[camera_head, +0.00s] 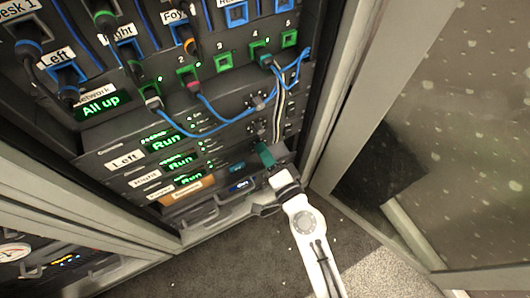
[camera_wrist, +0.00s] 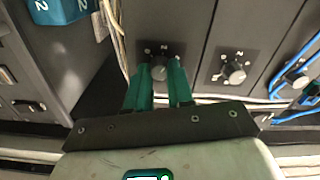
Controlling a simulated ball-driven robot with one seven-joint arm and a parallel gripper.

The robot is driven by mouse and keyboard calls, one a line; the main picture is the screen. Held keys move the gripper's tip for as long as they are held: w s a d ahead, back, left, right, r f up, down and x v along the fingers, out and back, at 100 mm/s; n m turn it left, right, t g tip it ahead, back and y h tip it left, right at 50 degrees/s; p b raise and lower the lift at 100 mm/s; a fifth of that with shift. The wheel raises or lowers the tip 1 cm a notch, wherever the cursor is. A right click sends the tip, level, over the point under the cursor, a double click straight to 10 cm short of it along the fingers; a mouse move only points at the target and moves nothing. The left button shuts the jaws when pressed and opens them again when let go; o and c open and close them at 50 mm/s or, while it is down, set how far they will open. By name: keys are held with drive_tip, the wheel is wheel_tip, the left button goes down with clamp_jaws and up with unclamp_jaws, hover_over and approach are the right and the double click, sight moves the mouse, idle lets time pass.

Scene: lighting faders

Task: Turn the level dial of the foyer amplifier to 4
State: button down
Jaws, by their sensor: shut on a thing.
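My gripper (camera_head: 265,154) reaches the right side of the lowest of three stacked amplifiers in the head view, where its green fingers cover the dial. In the wrist view my gripper (camera_wrist: 161,78) is shut on that dial (camera_wrist: 159,66), one finger on each side of the dark knob. Small white marks show around the knob, but I cannot read its setting. The amplifier's green "Run" display (camera_head: 191,178) is lit. Its name label is too small to read. The two amplifiers above are labelled "Left" (camera_head: 125,160) and "Right" (camera_head: 144,179).
Another dial (camera_wrist: 234,71) sits beside the held one in the wrist view, with a third at the right edge. Blue cables (camera_head: 225,122) and pale cables hang near the dials. A cabinet frame and glass door (camera_head: 450,150) stand close on the right.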

drive_tip(key=m, duration=0.6)
drive_tip(key=shift+p, duration=0.3)
drive_tip(key=shift+d+f, duration=0.1)
idle(0.3)
drive_tip(key=c, duration=1)
unclamp_jaws()
drive_tip(key=v, duration=1)
drive_tip(key=shift+s+d+b, duration=0.2)
drive_tip(key=shift+s+b, duration=0.1)
drive_tip(key=shift+b, duration=0.15)
